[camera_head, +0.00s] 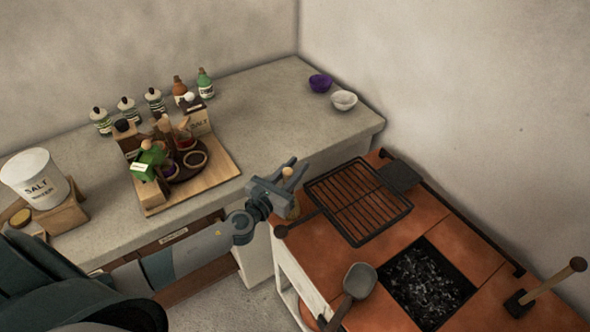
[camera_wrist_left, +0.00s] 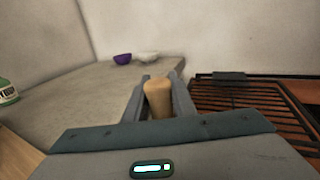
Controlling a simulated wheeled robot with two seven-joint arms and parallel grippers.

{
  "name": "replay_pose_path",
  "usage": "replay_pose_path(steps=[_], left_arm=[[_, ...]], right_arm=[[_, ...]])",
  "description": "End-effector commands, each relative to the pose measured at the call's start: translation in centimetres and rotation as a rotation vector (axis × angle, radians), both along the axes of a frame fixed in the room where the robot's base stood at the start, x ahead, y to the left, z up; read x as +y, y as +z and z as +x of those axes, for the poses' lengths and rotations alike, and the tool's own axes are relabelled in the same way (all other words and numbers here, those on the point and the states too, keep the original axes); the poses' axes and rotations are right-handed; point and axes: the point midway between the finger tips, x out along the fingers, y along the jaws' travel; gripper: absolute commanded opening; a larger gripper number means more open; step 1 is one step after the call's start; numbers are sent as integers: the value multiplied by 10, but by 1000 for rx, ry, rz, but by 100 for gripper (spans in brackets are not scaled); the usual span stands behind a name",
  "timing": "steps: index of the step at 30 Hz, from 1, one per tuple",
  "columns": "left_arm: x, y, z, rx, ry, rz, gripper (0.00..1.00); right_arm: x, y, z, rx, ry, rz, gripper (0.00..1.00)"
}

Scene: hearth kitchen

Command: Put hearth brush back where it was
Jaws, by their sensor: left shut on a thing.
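My left gripper (camera_head: 289,180) is shut on the hearth brush, above the left back corner of the terracotta hearth top. In the left wrist view the rounded tan handle (camera_wrist_left: 158,98) stands upright between the two fingers. The brush's lower end is mostly hidden by the gripper; I cannot tell whether it touches the hearth. My right gripper is not in view.
A black grill rack (camera_head: 360,203) lies just right of the gripper. A grey shovel (camera_head: 359,281) lies at the hearth's front, beside the coal pit (camera_head: 428,284). A wooden-handled tool (camera_head: 548,287) stands at the right. The grey counter (camera_head: 262,121) has free room behind the gripper.

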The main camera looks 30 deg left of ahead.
Motion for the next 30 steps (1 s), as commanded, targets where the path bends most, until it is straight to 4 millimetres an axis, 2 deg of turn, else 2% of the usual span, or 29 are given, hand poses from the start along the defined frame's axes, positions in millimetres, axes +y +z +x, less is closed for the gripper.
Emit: replay_pose_path(steps=[11,12,13,14,27,30], left_arm=[[0,-3,0,-1,0,1,0],[0,-2,0,-1,0,1,33],[0,-2,0,0,0,1,40],[0,-2,0,0,0,1,42],[0,3,0,0,0,1,42],[1,-1,-7,1,-1,1,42]], right_arm=[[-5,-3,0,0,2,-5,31],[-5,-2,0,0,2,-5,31],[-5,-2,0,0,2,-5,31],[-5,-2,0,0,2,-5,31],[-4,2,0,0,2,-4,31],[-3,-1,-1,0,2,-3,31]])
